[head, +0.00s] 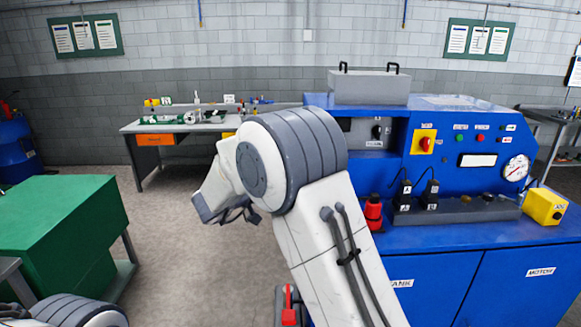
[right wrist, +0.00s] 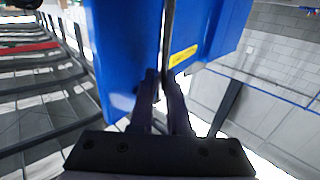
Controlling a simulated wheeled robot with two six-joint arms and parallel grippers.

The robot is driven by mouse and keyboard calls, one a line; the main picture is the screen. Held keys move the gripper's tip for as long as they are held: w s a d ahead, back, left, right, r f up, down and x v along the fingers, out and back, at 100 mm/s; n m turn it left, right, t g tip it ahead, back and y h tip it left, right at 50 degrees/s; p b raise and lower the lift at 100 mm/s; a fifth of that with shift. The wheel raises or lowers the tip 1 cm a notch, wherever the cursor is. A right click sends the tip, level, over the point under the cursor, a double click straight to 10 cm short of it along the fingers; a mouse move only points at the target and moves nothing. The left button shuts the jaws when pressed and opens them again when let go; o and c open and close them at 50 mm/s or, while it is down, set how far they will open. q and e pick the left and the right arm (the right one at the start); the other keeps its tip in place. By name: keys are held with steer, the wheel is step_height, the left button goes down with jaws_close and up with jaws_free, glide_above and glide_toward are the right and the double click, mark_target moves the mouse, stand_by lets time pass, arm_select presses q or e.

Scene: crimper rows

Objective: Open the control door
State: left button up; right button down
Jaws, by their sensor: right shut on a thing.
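In the right wrist view, my right gripper (right wrist: 160,76) is shut at a thin dark upright strip (right wrist: 167,38) between two blue panels. The strip looks like a handle or edge of the control door; which one I cannot tell. A yellow label (right wrist: 183,55) is on the right blue panel (right wrist: 222,30). The left blue panel (right wrist: 122,55) stands beside the fingers. In the head view, my right arm rises in front of the blue machine (head: 440,270) and bends left; its fingertips cannot be made out. My left gripper is out of view.
A green cabinet (head: 70,225) stands at the left, and a workbench (head: 170,127) with small parts at the back. The grey floor (head: 190,270) between them and the machine is clear. A red bottle-like object (head: 374,212) stands near the machine's left edge, close to my right arm.

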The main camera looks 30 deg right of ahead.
steer(key=shift+r, duration=0.2)
steer(key=c, duration=1.2)
jaws_free()
steer(key=shift+o, duration=0.2)
steer(key=shift+f, duration=0.1)
steer(key=b+v, duration=0.3)
steer(key=v, duration=0.7)
steer(key=shift+a+b, duration=0.2)
steer(key=shift+b, duration=0.2)
